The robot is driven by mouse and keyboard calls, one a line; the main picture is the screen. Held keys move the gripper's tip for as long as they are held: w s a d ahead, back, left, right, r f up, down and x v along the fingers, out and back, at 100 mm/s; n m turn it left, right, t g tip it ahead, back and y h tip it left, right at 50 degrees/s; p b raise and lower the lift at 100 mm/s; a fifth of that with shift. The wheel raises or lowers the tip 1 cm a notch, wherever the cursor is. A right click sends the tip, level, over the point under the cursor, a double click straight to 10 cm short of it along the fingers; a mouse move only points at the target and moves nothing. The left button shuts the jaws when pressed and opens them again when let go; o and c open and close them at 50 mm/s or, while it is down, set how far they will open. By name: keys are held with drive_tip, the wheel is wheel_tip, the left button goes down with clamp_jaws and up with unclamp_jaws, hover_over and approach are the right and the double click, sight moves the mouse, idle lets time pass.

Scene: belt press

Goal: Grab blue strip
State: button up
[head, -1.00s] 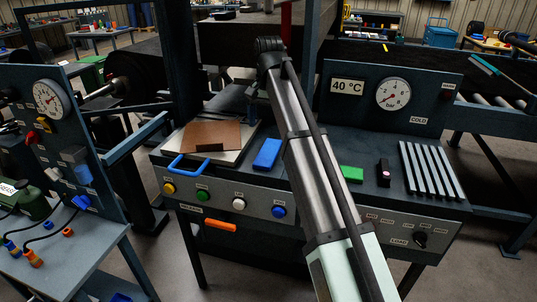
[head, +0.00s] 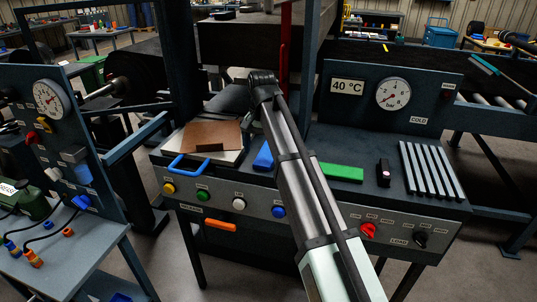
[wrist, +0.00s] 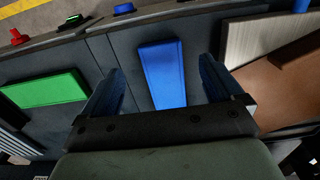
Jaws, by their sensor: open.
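The blue strip (wrist: 162,72) lies flat on the dark bench top in the wrist view. It also shows in the head view (head: 263,157), partly hidden behind my arm. My gripper (wrist: 163,82) is open, with one finger on each side of the strip in the wrist view and clear gaps beside it. The strip does not appear to be held. I cannot tell how high the fingers are above the bench. In the head view my arm hides the gripper's fingertips.
A green strip (head: 341,172) lies right of my arm. A brown sheet on a pale board (head: 211,136) lies to the left, beside a blue handle (head: 190,166). Grey slats (head: 431,170) stand at the right. Coloured buttons line the front panel (head: 222,199).

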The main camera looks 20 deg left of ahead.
sight(262, 163)
wheel_tip(262, 163, down, 5)
drive_tip(key=c, duration=1.3)
wheel_tip(262, 163, up, 10)
drive_tip(key=shift+r, duration=0.1)
idle(0.5)
